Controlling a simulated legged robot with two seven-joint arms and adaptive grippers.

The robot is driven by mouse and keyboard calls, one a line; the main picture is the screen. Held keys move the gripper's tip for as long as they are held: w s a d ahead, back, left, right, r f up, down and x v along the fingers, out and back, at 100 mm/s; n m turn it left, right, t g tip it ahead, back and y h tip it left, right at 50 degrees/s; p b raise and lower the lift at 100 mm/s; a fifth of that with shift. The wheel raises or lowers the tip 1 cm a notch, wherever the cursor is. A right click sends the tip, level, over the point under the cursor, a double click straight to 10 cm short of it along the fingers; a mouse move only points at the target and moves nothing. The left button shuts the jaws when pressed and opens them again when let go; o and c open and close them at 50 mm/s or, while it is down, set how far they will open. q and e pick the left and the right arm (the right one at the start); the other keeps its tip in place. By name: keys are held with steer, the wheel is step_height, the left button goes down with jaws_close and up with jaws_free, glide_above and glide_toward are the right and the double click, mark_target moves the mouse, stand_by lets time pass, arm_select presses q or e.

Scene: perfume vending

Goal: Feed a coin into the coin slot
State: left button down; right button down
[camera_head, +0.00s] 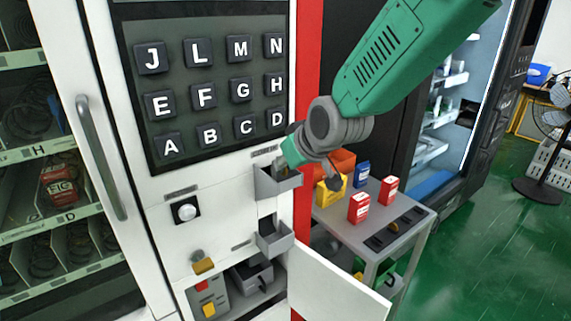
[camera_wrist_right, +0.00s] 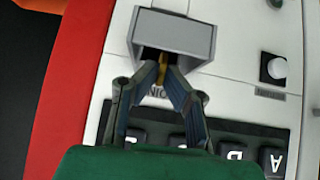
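The white vending machine (camera_head: 150,220) fills the left and middle of the head view. Its grey coin box (camera_head: 280,186) sits on the front below the letter keys; it also shows in the wrist view (camera_wrist_right: 190,36), above a partly hidden label. My right gripper (camera_wrist_right: 162,66) reaches this box, its two fingers drawn together on a thin gold-brown piece (camera_wrist_right: 162,74), which looks like the coin seen edge-on. The fingertips are at the mouth of the box; how deep the coin is cannot be told. In the head view, my wrist hides most of the gripper. My left gripper is not in view.
Letter keys (camera_head: 203,97) are above the box, a round button (camera_head: 186,212) to its left and a second grey tray (camera_head: 274,238) below. A lower door (camera_head: 335,285) hangs open. A grey table (camera_head: 365,235) with small boxes stands at right.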

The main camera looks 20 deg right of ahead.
steer(key=c, duration=1.6)
jaws_free()
steer(key=shift+a, duration=0.1)
steer(key=shift+c, duration=0.2)
steer(key=shift+a, duration=0.1)
steer(key=v, duration=1.1)
steer(key=shift+s+r, duration=0.3)
